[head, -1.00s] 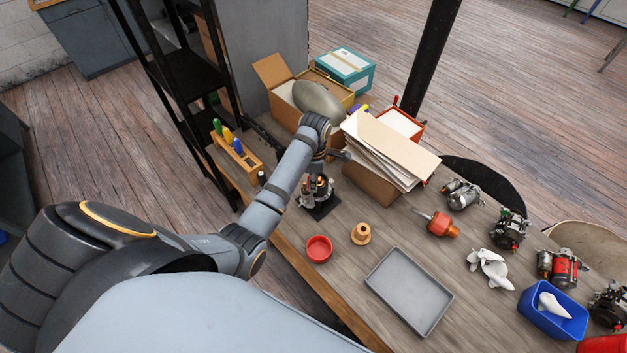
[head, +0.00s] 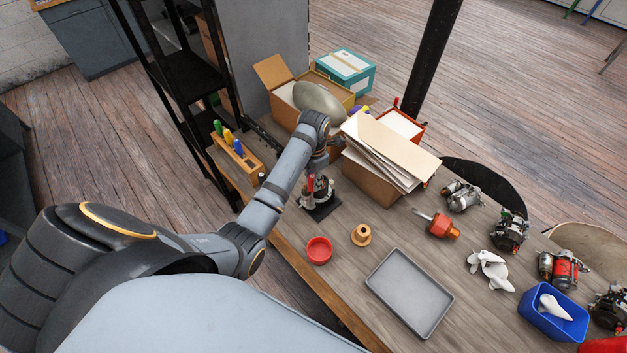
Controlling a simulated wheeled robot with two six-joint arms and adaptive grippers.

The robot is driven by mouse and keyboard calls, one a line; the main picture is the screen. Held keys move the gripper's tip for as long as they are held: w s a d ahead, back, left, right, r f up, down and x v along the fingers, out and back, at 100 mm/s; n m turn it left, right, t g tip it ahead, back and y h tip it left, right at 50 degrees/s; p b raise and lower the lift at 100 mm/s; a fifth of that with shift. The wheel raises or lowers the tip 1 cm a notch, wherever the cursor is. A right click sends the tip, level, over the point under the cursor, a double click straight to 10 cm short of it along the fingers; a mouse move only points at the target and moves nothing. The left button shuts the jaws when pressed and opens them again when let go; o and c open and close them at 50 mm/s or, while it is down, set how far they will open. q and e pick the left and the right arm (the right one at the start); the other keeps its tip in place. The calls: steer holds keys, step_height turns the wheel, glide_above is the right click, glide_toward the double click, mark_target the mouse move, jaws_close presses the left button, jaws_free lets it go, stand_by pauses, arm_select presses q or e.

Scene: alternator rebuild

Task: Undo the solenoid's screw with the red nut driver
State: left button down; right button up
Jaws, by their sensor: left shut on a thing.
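My left gripper (head: 322,163) is over the back left of the workbench, partly hidden behind its own wrist. It is shut on the red nut driver (head: 311,184), whose red handle points down, roughly upright. Just below stands the metal unit with the solenoid (head: 325,193) on a dark square base (head: 321,211). The driver's tip and the solenoid's screw are too small or hidden, so I cannot tell whether they touch. My right gripper is out of view.
A wooden rack (head: 246,167) with coloured handles stands left. A box of folders (head: 371,180) is close on the right. A red dish (head: 319,250), brass-coloured part (head: 361,235) and empty grey tray (head: 410,292) lie in front. Several motor-like units line the right side.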

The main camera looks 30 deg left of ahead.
arm_select(q)
steer(key=m, duration=0.3)
steer(key=shift+r, duration=0.15)
steer(key=m, duration=0.4)
steer(key=shift+s, duration=0.15)
steer(key=m, duration=0.6)
steer(key=shift+s+d+m, duration=0.1)
steer(key=shift+m, duration=0.2)
steer(key=m, duration=1.2)
steer(key=shift+s+m, duration=0.15)
steer(key=shift+m, duration=0.15)
steer(key=m, duration=0.6)
steer(key=shift+a, duration=0.2)
steer(key=m, duration=0.6)
steer(key=shift+a+m, duration=0.1)
steer(key=shift+m, duration=0.2)
steer(key=m, duration=0.6)
steer(key=shift+a, duration=0.1)
steer(key=m, duration=0.6)
steer(key=shift+w, duration=0.2)
